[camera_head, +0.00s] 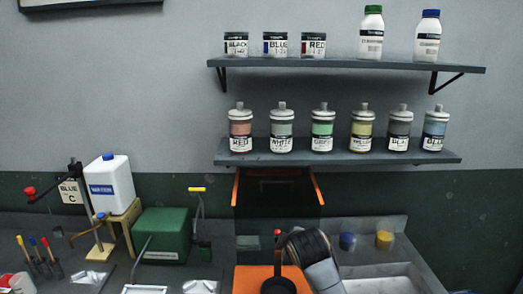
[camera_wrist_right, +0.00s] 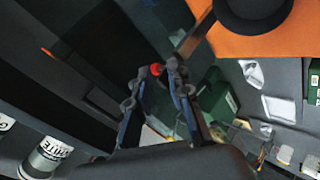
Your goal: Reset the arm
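My right arm (camera_head: 312,262) reaches in from the bottom of the head view, in front of the sink area. Its gripper is hidden there. In the right wrist view my right gripper (camera_wrist_right: 160,72) shows two dark fingers leaning toward each other at the tips. A small red knob (camera_wrist_right: 155,70) appears at the fingertips; I cannot tell whether they touch it. A red knob on a dark stem (camera_head: 277,233) also shows in the head view, just left of my arm. My left gripper is not in view.
An orange machine (camera_head: 246,277) stands below a dark orange-edged panel (camera_head: 277,190). A lower shelf (camera_head: 340,159) holds several labelled bottles; an upper shelf (camera_head: 345,65) holds jars and bottles. A green box (camera_head: 163,232) and white canister (camera_head: 110,185) stand left. Blue (camera_head: 347,241) and yellow (camera_head: 384,240) cups stand right.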

